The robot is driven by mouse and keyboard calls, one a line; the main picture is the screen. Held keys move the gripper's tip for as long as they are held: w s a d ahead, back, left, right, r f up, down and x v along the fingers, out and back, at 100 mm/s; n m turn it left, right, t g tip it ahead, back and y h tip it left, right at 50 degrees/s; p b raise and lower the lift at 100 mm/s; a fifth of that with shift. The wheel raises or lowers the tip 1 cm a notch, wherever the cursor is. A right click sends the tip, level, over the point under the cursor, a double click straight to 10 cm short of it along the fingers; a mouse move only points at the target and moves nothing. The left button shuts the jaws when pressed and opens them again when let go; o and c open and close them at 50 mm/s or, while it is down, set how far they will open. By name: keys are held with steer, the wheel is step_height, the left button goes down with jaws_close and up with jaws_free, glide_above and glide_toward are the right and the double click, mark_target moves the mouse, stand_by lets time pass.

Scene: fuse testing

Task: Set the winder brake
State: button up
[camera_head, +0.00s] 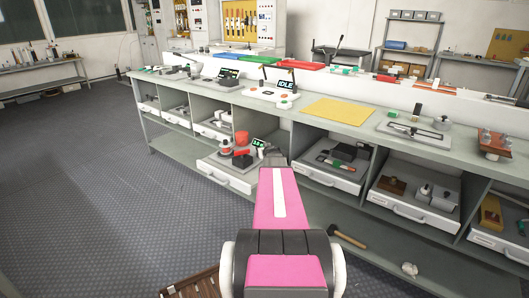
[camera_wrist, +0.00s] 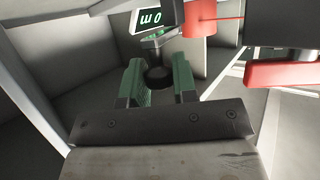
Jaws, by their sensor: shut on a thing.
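The winder stands in a pulled-out drawer of the bench in the head view. It has a red spool (camera_head: 242,138) and a small display with green digits (camera_head: 258,143). In the wrist view the red spool (camera_wrist: 200,18) and the display (camera_wrist: 150,19) are at the top. My gripper (camera_wrist: 158,70) has its green fingers on both sides of a round black knob (camera_wrist: 158,79) below the display, and is shut on it. I cannot tell the knob's setting. In the head view my pink arm hides part of the drawer and the gripper's contact.
The drawer (camera_head: 226,176) has low walls and neighbouring compartments on both sides. A red part (camera_wrist: 282,73) lies right of the fingers in the wrist view. The benchtop above carries a yellow mat (camera_head: 338,111) and several devices. A hammer (camera_head: 347,237) lies on the lower shelf.

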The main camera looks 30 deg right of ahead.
steer(key=o, duration=0.9)
steer(key=v, duration=1)
steer(key=shift+s+a+r, duration=0.15)
steer(key=shift+s, duration=0.2)
